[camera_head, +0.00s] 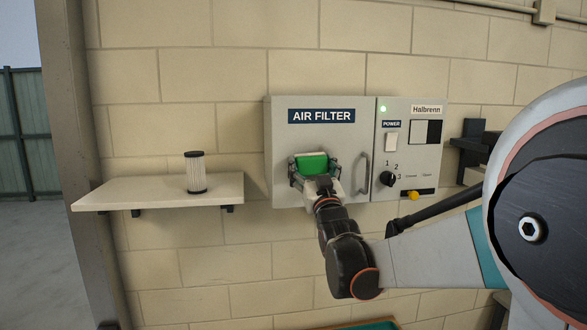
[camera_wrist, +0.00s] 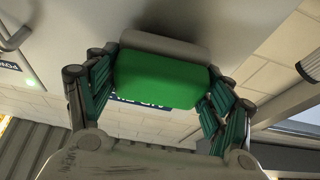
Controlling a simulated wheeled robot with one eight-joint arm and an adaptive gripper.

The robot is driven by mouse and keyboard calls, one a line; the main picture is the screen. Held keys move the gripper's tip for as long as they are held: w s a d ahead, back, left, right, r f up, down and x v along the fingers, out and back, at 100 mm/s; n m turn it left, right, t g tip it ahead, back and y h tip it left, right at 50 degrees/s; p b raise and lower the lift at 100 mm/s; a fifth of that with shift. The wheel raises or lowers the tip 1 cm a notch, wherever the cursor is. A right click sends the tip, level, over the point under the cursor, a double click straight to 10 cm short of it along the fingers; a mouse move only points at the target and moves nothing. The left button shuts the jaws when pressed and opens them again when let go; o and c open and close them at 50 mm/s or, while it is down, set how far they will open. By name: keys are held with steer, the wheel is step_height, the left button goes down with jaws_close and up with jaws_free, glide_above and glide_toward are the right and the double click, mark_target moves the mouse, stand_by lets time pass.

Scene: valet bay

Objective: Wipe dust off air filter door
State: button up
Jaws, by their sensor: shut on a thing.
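The air filter door (camera_head: 290,140) is a closed grey panel on the wall unit, with a blue AIR FILTER label (camera_head: 321,116) and a handle (camera_head: 363,174) on its right side. My gripper (camera_head: 313,168) is in front of the door's lower middle, shut on a green block with a grey layer (camera_head: 311,164). In the wrist view the green block (camera_wrist: 160,80) sits between the fingers, its grey layer (camera_wrist: 165,45) toward the door. It looks to be at or very near the door surface; contact is hard to tell. No dust can be made out.
A control panel (camera_head: 408,150) with a lit green lamp, switch and black knob adjoins the door on the right. A white shelf (camera_head: 110,195) on the left carries a cylindrical filter (camera_head: 196,173). A dark bracket (camera_head: 472,150) is on the wall farther right.

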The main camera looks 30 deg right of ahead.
steer(key=shift+w+d, duration=0.15)
steer(key=shift+w, duration=0.35)
steer(key=shift+d, duration=0.1)
steer(key=s+d+b, duration=0.1)
steer(key=s+d, duration=0.1)
steer(key=d, duration=0.4)
steer(key=shift+d+b, duration=0.3)
steer(key=shift+d, duration=0.1)
stand_by(0.3)
steer(key=shift+w+a+b, duration=0.15)
steer(key=shift+w+a, duration=0.2)
steer(key=shift+a, duration=0.8)
steer(key=shift+w+a+b, duration=0.1)
steer(key=shift+w+a, duration=0.2)
steer(key=shift+a, duration=0.85)
steer(key=shift+w+a+b, duration=0.15)
steer(key=shift+w+a, duration=0.2)
steer(key=shift+a, duration=0.8)
steer(key=shift+r, duration=0.3)
steer(key=shift+s+d+b, duration=0.15)
steer(key=shift+s+d, duration=0.2)
steer(key=shift+d, duration=0.8)
steer(key=shift+s+d+b, duration=0.1)
steer(key=shift+s+d, duration=0.25)
steer(key=shift+d, duration=0.8)
steer(key=shift+s+d+b, duration=0.15)
steer(key=shift+s+d, duration=0.2)
steer(key=shift+d, duration=0.8)
